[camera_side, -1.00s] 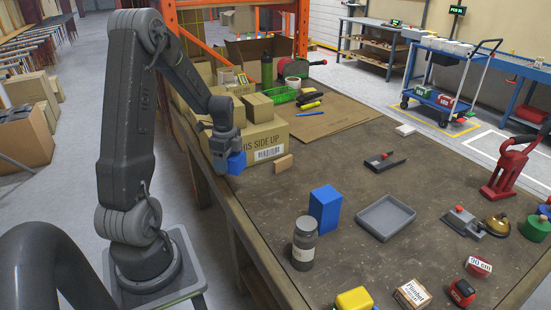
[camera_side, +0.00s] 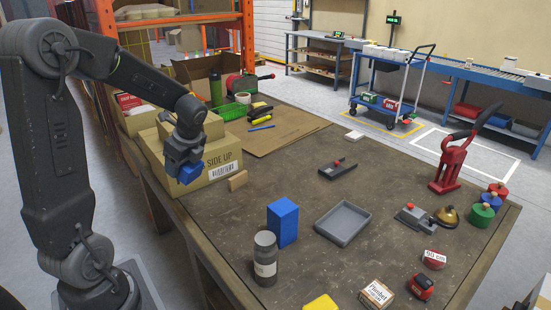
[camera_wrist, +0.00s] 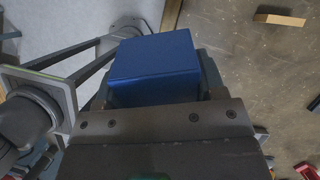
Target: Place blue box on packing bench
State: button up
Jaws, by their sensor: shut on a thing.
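A blue box (camera_side: 190,173) is held in my gripper (camera_side: 184,158), at the left edge of the bench, in front of a cardboard carton's left part. A second, taller blue box (camera_side: 283,222) stands upright on the packing bench (camera_side: 330,275), left of the grey tray. My gripper is shut on the first box, above or beside the bench edge; I cannot tell the gap to the carton or bench.
The carton (camera_side: 222,170) stands at the bench's left back, with a small wooden block (camera_side: 238,181) in front. A grey bottle (camera_side: 265,260), grey tray (camera_side: 343,224), black tool (camera_side: 338,168) and red press (camera_side: 456,165) stand on the bench. The bench centre is largely clear.

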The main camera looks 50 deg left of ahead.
jog(key=w+d+r+m+t+y, duration=0.3)
jog(key=w+d+m+t+y, duration=0.3)
jog(key=w+d+m+t, duration=0.65)
jog(key=w+d+r+m+t+h, duration=0.1)
jog(key=d+m+t+h, duration=0.3)
jog(key=d, duration=0.8)
jog(key=w+d+m+t+h, duration=0.25)
jog(key=d+m+h, duration=0.4)
jog(key=d, duration=0.45)
jog(key=shift+t, duration=0.4)
jog(key=f, duration=2.3)
jog(key=shift+s, duration=0.3)
